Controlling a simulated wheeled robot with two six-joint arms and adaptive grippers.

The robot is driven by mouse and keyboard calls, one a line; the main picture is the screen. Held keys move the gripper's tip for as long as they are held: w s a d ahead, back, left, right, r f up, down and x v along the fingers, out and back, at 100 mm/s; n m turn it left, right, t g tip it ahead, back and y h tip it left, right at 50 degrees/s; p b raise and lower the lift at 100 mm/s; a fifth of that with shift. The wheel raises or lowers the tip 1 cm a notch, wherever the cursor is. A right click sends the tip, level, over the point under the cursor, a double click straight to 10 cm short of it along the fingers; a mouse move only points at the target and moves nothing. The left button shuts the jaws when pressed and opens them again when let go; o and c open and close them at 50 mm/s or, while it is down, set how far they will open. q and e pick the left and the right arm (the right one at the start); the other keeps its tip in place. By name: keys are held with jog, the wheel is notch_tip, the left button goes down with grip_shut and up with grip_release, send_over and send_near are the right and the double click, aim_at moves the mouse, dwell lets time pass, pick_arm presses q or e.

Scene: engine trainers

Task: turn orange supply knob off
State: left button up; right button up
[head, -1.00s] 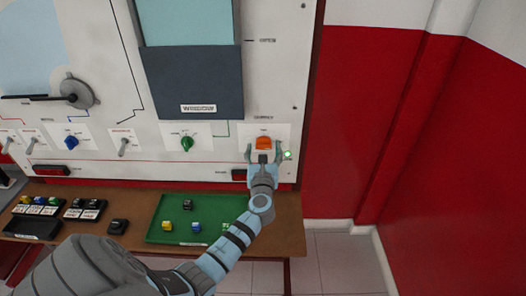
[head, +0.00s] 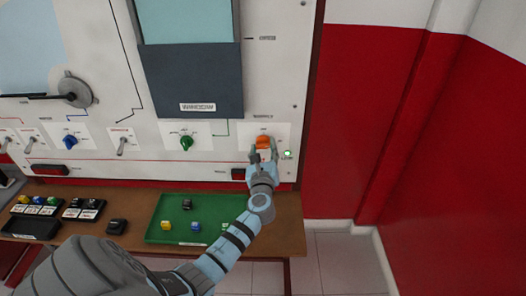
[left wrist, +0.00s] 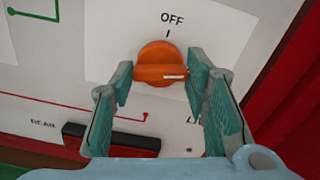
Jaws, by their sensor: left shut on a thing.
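The orange supply knob (head: 264,141) is on a white plate at the lower right of the panel. It also shows in the left wrist view (left wrist: 158,66), below the word OFF and a short tick. Its grip bar lies about level there, with the white mark towards the right, not at the OFF tick. My left gripper (head: 264,152) is at the knob, its two teal fingers (left wrist: 161,78) on either side of the bar ends, shut on it. My right gripper is not in view.
A green knob (head: 187,143) and a blue knob (head: 70,142) sit further left on the panel. A small green light (head: 288,154) glows right of the gripper. A green tray (head: 160,236) with small blocks lies on the bench below.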

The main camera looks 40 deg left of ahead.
pick_arm(q)
jog(key=n+b, duration=0.1)
jog(key=n, duration=0.2)
jog(key=shift+f+n, duration=0.15)
jog(key=shift+n, duration=0.15)
jog(key=n+b, duration=0.1)
jog(key=n, duration=0.2)
jog(key=shift+n+b, duration=0.3)
jog(key=n+b, duration=0.2)
jog(key=n, duration=0.2)
jog(key=shift+f+n, duration=0.1)
jog(key=shift+n, duration=0.2)
jog(key=shift+n+b, duration=0.65)
jog(key=shift+n, duration=0.95)
jog(key=o, duration=1.1)
jog(key=shift+s, duration=0.1)
jog(key=shift+o, duration=0.2)
